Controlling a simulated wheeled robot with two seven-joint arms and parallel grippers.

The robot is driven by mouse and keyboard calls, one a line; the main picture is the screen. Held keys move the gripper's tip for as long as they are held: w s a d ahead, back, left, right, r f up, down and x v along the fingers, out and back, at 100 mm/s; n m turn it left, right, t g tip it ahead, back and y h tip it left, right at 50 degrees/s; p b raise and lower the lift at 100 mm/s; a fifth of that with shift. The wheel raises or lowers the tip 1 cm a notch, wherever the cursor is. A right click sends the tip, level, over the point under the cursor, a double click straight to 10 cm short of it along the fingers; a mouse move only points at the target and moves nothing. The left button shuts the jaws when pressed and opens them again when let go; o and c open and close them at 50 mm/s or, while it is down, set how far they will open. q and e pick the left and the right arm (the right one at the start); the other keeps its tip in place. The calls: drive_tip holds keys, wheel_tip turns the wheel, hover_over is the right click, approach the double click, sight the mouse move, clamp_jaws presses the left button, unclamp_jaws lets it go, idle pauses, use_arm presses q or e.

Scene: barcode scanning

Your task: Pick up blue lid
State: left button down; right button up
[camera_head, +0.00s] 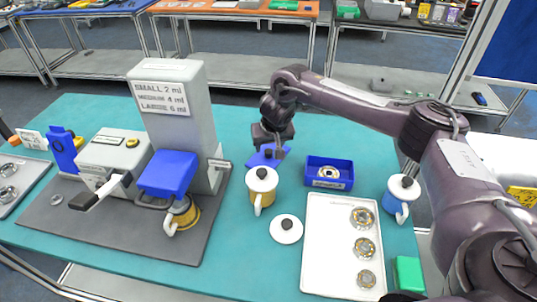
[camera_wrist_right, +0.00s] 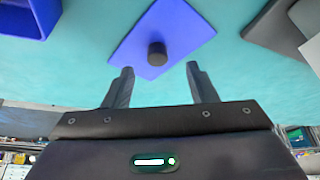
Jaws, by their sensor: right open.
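The blue lid (camera_wrist_right: 180,32) is a flat blue square with a dark round knob (camera_wrist_right: 157,54). It lies on the teal table, and in the head view the lid (camera_head: 260,160) is partly hidden by my right gripper (camera_head: 272,150). In the right wrist view my right gripper (camera_wrist_right: 160,82) is open, with its two fingertips spread on either side of the knob, just short of it. Nothing is between the fingers. My left gripper does not show in either view.
A blue bin (camera_head: 345,182) stands to the right of the lid, and a yellow lidded pot (camera_head: 264,198) in front. A grey dispenser (camera_head: 175,110) stands left. A white round lid (camera_head: 293,236), a white tray (camera_head: 315,262) and a blue lidded pot (camera_head: 393,205) are nearer right.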

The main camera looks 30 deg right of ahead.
sight(268, 151)
drive_tip(key=x, duration=0.1)
drive_tip(key=p+x, duration=0.1)
drive_tip(key=x, duration=0.1)
drive_tip(key=shift+w+d+r, duration=0.15)
drive_tip(key=shift+d, duration=0.1)
drive_tip(key=shift+x, duration=1.15)
drive_tip(key=c, duration=1.1)
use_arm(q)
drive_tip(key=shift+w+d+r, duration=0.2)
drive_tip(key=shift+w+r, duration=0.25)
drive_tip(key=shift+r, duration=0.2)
use_arm(e)
drive_tip(key=shift+r, duration=0.1)
